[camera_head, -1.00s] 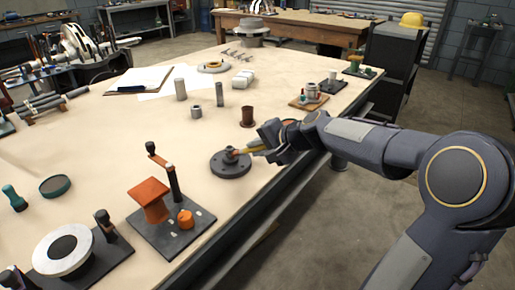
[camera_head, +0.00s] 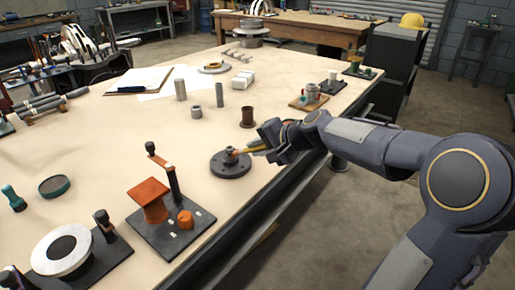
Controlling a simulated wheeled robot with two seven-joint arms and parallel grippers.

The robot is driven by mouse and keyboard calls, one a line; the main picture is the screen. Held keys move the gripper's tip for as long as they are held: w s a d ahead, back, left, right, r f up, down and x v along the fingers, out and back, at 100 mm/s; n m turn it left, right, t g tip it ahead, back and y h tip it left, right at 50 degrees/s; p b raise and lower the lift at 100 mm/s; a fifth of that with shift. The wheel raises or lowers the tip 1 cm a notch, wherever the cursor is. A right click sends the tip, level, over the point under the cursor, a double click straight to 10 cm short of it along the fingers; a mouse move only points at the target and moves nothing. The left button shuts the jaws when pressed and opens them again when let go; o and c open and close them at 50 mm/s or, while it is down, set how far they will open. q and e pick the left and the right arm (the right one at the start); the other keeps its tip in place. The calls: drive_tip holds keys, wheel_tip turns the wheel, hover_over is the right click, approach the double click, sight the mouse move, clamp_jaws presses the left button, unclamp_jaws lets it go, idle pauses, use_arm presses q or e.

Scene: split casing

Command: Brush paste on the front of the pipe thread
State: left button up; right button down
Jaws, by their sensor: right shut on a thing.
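My right gripper (camera_head: 265,146) is shut on a brush with a yellowish handle (camera_head: 251,150). The brush points left, and its tip is at the pipe stub. Whether the bristles touch the thread, and whether paste is on it, is too small to tell. A brown open pot (camera_head: 247,117) stands on the table behind the flange. My left gripper is not in view.
A black plate with an orange block (camera_head: 149,200) and an upright lever stands front left of the flange. Grey cylinders (camera_head: 195,112) stand behind it. A wooden board with small items (camera_head: 309,102) lies at the back right. The table's right edge runs under my right arm.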

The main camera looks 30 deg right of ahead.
drive_tip(key=shift+s+d+f+b, duration=0.15)
drive_tip(key=shift+s+d+b, duration=0.05)
drive_tip(key=shift+s+b, duration=0.2)
drive_tip(key=shift+s+d+b, duration=0.3)
drive_tip(key=shift+s+b, duration=0.05)
drive_tip(key=shift+s, duration=0.5)
drive_tip(key=shift+s+d+b, duration=0.35)
drive_tip(key=shift+s, duration=0.55)
drive_tip(key=shift+s+d+b, duration=0.3)
drive_tip(key=shift+s+b, duration=0.05)
drive_tip(key=shift+s, duration=0.5)
